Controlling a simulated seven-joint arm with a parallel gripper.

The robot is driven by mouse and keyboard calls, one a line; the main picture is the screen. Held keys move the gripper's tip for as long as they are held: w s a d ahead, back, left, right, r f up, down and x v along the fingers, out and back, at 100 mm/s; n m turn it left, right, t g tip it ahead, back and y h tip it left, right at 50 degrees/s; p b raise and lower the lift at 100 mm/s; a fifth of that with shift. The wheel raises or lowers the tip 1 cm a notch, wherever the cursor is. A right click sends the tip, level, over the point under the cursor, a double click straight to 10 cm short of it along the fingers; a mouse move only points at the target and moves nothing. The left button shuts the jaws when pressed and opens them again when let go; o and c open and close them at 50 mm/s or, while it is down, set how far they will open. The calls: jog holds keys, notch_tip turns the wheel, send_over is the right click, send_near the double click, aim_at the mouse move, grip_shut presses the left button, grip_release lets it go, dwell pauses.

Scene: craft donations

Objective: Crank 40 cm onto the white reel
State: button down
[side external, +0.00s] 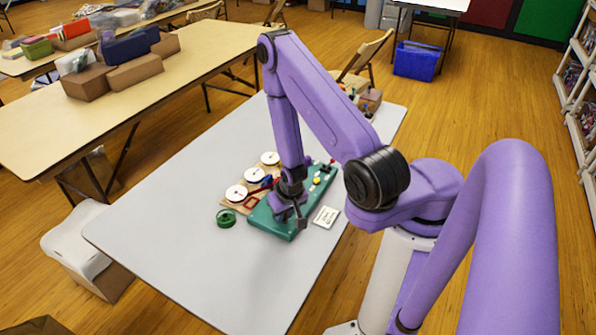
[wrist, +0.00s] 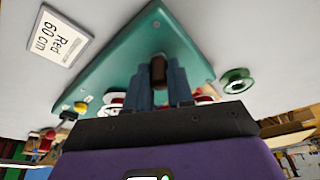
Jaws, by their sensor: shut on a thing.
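My gripper (side external: 289,213) points down over the near end of a green base board (side external: 270,227). In the wrist view its two blue-grey fingers are shut on a brown crank knob (wrist: 158,66), which stands at the corner end of the green board (wrist: 130,52). Three white reels (side external: 236,193) sit in a row on a wooden board left of the green one. White and red round parts (wrist: 205,98) show partly behind the fingers in the wrist view. The crank's arm and the reel being wound are hidden by my gripper.
A white card (side external: 326,217) reading "Red 60 cm" in the wrist view lies right of the board. A green spool (side external: 225,217) stands on the left. Yellow and red pieces (side external: 317,181) sit on the board's far half. The grey table's (side external: 180,245) near left is clear.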

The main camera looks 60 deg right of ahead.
jog(key=shift+w+a, duration=0.5)
jog(key=shift+w, duration=0.05)
jog(key=shift+w+a, duration=0.2)
jog(key=shift+w, duration=0.3)
jog(key=shift+r, duration=0.1)
